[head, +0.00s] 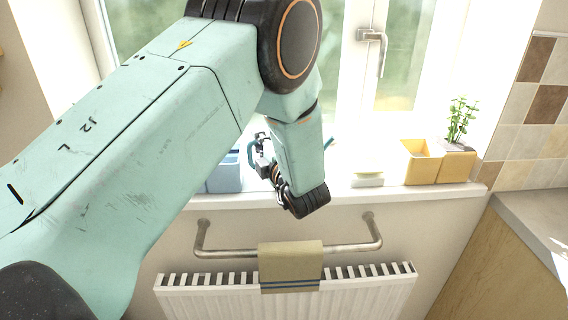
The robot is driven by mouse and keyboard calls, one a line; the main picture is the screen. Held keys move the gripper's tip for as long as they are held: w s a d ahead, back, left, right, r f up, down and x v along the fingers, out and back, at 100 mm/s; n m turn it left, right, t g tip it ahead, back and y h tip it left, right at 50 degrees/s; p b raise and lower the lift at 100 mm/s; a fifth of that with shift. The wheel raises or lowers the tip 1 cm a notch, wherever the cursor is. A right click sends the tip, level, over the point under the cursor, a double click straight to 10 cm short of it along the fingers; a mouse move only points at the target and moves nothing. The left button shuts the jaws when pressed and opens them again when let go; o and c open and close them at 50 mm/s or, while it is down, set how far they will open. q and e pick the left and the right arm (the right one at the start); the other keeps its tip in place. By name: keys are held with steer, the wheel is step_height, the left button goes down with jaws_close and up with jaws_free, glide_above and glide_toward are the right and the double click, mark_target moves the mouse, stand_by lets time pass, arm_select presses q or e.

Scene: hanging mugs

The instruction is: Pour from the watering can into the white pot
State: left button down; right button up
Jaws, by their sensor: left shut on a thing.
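My left arm reaches across the view to the windowsill. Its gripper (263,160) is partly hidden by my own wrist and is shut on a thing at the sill. A curved teal piece beside the fingers looks like the handle of the watering can (251,152). A thin teal tip, perhaps its spout, shows right of my wrist. The can's body is hidden behind my arm. I cannot make out the white pot for sure; a low whitish item (367,181) with a pale yellow top sits on the sill to the right. My right gripper is not in view.
A blue container (223,178) stands on the sill left of the gripper. Yellow pots (420,164), one with a green plant (461,120), stand at the right. Below the sill are a rail with a towel (290,265) and a radiator (370,295). The window is behind.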

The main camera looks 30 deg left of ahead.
arm_select(q)
steer(key=shift+r+p, duration=1.05)
steer(key=shift+r, duration=1)
steer(key=shift+r, duration=0.1)
